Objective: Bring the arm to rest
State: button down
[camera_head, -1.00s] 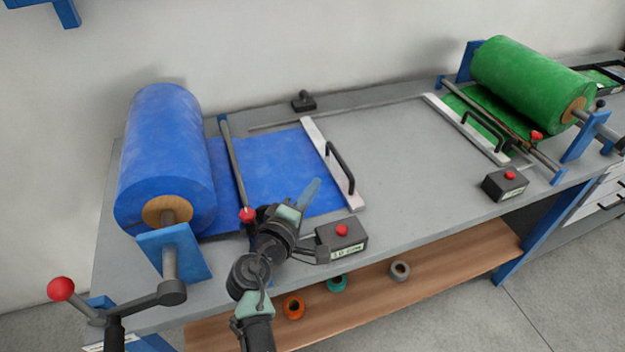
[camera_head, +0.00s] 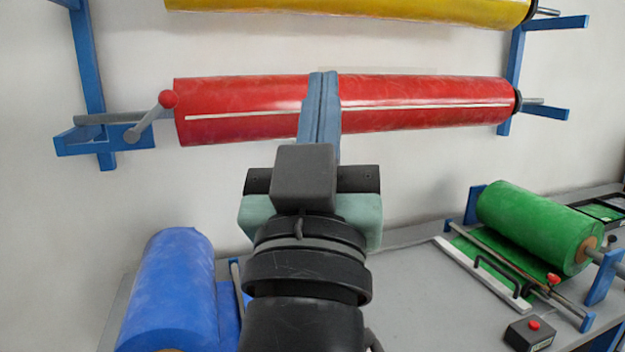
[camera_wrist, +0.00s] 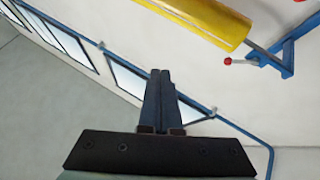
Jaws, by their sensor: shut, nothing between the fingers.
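My gripper (camera_head: 320,90) stands raised in the middle of the head view, its blue fingers pointing up. The fingers are closed together with nothing between them. In the head view the fingertips overlap the red roll (camera_head: 420,103) on the wall; I cannot tell how far apart they are in depth. The wrist view shows the same shut fingers (camera_wrist: 161,75) against the wall and blue-framed panels. My arm hides part of the workbench below.
A yellow roll (camera_head: 350,8) hangs above on blue brackets (camera_head: 88,60); it also shows in the wrist view (camera_wrist: 205,20). Below are a blue roll (camera_head: 170,290), a green roll (camera_head: 535,225) and a black box with a red button (camera_head: 530,335).

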jog(key=s+r+t+y+p, duration=0.1)
jog(key=s+r+t+y, duration=0.15)
jog(key=s+r, duration=0.5)
notch_tip(320, 180, up, 12)
jog(key=p, duration=1.2)
jog(key=shift+a+f+p, duration=0.2)
jog(key=shift+a+p, duration=0.1)
jog(key=shift+a, duration=0.15)
jog(key=c, duration=1.6)
grip_release()
